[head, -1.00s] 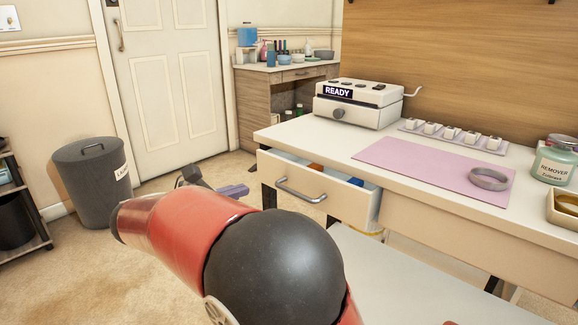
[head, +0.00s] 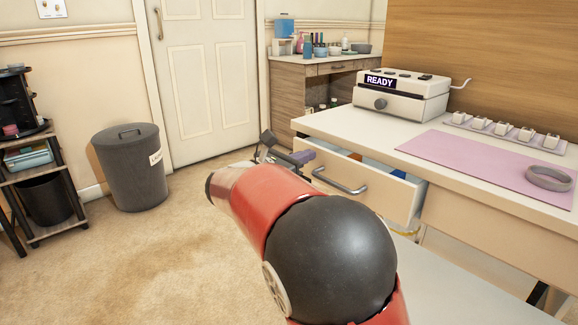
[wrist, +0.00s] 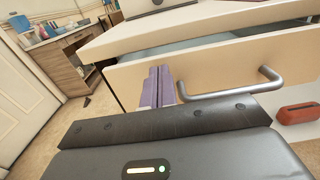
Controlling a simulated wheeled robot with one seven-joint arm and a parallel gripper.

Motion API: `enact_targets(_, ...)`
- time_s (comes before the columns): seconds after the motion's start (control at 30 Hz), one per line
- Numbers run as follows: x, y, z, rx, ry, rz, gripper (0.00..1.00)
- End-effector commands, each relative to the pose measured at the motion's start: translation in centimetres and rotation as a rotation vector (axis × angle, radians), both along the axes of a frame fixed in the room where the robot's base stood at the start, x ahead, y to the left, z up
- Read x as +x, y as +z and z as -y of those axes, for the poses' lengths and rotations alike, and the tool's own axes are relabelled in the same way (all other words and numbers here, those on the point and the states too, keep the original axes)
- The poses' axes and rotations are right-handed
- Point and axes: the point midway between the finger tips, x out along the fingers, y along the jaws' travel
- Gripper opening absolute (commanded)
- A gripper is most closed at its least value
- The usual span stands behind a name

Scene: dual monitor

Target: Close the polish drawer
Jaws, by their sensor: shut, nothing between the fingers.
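The polish drawer (head: 398,196) is pulled out from the front of the white desk, with a grey bar handle (head: 340,183) on its face. Orange and blue items show inside it. In the wrist view the drawer front (wrist: 215,72) fills the upper middle, with its handle (wrist: 240,85) on the right. My gripper (head: 302,157) is at the left end of the drawer front. Its purple fingers (wrist: 158,82) are shut together and empty, pointing at the face just left of the handle. I cannot tell whether they touch it.
The white desktop (head: 335,128) carries a machine reading READY (head: 402,92), a pink mat (head: 480,165) and a grey ring (head: 549,178). A grey bin (head: 130,170) stands at the left. A red item (wrist: 298,113) lies below the drawer. Carpet left of the desk is clear.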

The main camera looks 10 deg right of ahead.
Motion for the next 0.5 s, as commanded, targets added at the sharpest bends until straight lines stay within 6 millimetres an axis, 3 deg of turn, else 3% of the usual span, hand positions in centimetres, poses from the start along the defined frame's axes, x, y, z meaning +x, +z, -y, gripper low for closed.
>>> enact_targets(0.5, 0.61, 0.04, 0.86, 0.001, 0.000, 0.000, 0.00)
